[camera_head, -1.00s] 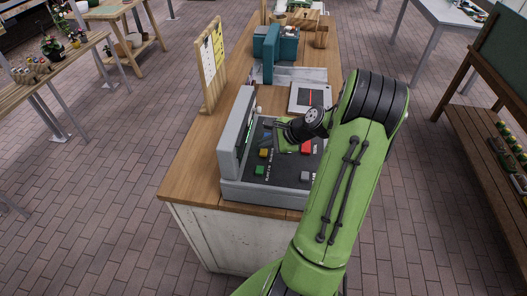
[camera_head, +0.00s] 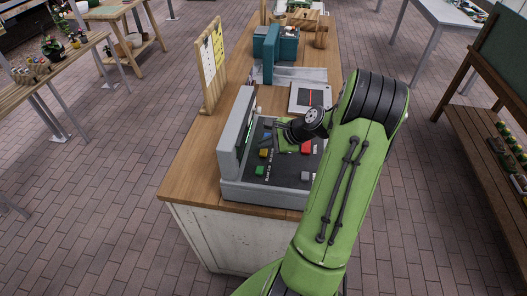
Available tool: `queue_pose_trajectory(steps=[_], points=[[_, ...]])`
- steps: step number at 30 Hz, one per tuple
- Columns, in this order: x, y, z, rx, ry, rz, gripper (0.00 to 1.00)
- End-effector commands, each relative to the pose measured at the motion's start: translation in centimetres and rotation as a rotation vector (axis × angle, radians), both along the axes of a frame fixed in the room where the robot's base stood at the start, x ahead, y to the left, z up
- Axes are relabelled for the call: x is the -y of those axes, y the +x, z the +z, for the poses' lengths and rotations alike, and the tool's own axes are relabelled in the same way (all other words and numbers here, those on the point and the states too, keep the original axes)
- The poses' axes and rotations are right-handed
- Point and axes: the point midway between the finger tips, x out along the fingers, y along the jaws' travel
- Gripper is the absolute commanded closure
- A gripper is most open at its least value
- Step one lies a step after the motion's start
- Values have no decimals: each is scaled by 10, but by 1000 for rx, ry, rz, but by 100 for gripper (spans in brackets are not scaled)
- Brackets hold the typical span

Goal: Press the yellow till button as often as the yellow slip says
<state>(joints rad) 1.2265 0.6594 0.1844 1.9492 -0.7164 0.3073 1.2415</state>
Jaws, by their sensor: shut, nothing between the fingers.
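The grey till (camera_head: 238,188) stands on the near end of the wooden counter, its screen upright on the left. On its dark panel I see a yellow button (camera_head: 264,153), a green button (camera_head: 260,170), a red button (camera_head: 307,147) and a blue one. The yellow slip (camera_head: 217,47) hangs on a wooden board beside a white sheet; its writing is too small to read. My gripper (camera_head: 281,142) is over the till panel, behind and to the right of the yellow button. Its fingers are shut and empty. Whether a fingertip touches anything is hidden.
The wooden board (camera_head: 207,80) stands at the counter's left edge. A white device (camera_head: 309,98) and a teal box (camera_head: 283,50) stand behind the till. Bare counter (camera_head: 195,150) lies left of the till. Side tables stand apart.

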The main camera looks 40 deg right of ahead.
Motion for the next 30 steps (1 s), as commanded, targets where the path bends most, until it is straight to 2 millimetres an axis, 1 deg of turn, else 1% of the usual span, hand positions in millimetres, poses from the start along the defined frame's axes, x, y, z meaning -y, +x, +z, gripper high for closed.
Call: queue_pose_trajectory(steps=[10, 17, 30], points=[[0, 0, 0, 0, 0, 0, 100], [0, 0, -8, -1, 1, 0, 100], [0, 0, -10, 0, 0, 0, 100]])
